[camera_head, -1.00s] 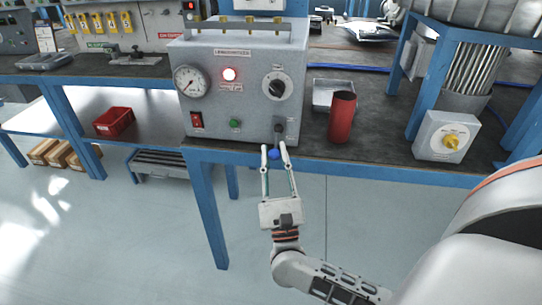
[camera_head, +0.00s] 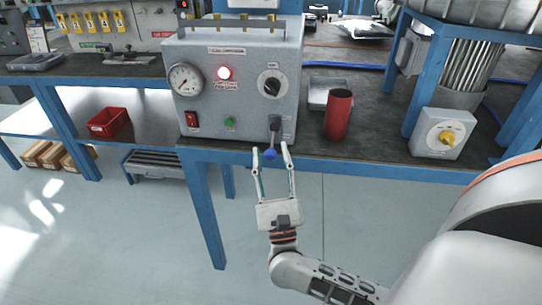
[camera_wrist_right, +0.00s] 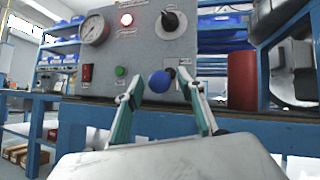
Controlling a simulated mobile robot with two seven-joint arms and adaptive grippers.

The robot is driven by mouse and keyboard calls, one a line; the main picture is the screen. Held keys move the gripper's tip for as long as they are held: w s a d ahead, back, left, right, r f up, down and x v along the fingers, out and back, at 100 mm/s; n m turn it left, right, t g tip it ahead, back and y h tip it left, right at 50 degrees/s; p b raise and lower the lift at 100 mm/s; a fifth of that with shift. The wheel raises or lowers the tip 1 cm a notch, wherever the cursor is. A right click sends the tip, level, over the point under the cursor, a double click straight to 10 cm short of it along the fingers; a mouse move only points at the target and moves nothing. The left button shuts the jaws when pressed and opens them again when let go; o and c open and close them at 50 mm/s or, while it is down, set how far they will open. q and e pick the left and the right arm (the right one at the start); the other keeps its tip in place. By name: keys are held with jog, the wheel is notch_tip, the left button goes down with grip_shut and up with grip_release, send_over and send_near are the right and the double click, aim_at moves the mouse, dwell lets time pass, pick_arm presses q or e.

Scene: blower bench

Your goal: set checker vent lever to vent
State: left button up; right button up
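The grey checker box (camera_head: 243,90) stands on the bench with a gauge, a lit red lamp, a black knob, a red switch and a green button. Its vent lever (camera_head: 270,154) sits low at the right of the front panel and ends in a blue ball, which also shows in the right wrist view (camera_wrist_right: 160,82). The lever points down and outward. My right gripper (camera_head: 270,150) is open, its two fingers on either side of the blue ball. Contact is not visible. In the wrist view the ball lies between the fingers (camera_wrist_right: 165,88). My left gripper is not in view.
A grey box with a yellow knob (camera_head: 441,134) is further right. The blue bench edge (camera_head: 380,169) runs below the lever.

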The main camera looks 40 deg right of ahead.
jog(key=v, duration=0.7)
jog(key=shift+s+f, duration=0.1)
jog(key=shift+f, duration=0.05)
